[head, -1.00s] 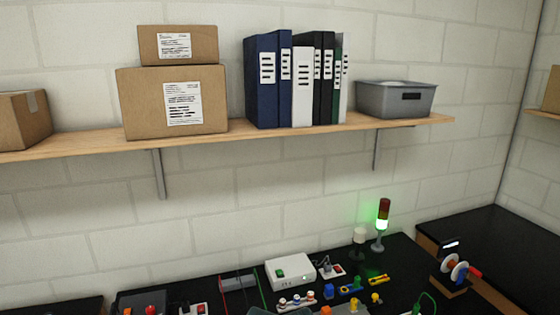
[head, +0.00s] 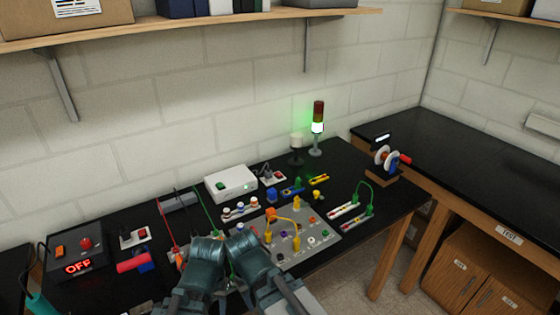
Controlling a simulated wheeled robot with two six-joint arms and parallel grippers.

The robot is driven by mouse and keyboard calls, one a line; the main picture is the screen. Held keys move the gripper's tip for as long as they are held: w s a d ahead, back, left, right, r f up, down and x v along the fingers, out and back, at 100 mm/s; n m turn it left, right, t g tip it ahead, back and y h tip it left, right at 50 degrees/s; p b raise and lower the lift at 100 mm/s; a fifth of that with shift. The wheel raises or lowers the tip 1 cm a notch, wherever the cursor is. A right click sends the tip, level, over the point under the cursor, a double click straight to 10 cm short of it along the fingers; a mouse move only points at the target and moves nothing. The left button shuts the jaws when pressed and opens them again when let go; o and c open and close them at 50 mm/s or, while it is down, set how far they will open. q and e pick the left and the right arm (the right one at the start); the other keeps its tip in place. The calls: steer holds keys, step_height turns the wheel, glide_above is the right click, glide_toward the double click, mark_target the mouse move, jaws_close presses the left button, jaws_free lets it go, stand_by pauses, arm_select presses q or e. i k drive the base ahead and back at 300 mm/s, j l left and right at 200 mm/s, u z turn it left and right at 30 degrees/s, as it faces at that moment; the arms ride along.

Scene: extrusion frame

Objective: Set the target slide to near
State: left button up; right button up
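In the head view, two dark teal parts of my arms reach over the bench's front edge at the bottom middle. I cannot make out the fingertips of either gripper. A grey panel (head: 318,241) with coloured knobs and a yellow cable lies just right of my arms. Behind it are a blue piece (head: 291,191) and a yellow piece (head: 319,179) on the bench. I cannot tell which thing is the target slide, nor its setting. My arms hide part of the panel's left side.
A white box (head: 231,184) stands behind the panel, and a signal tower (head: 317,128) glows green near the wall. A control box (head: 78,259) reading OFF stands at left. A red-handled tool (head: 133,263) lies beside it. A spool stand (head: 390,162) is at right. A shelf (head: 190,24) hangs above.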

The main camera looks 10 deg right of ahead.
mark_target(314, 198)
steer(key=i+l, duration=0.1)
steer(key=l, duration=0.95)
steer(key=l+u, duration=0.1)
steer(key=l, duration=0.9)
steer(key=i, duration=0.05)
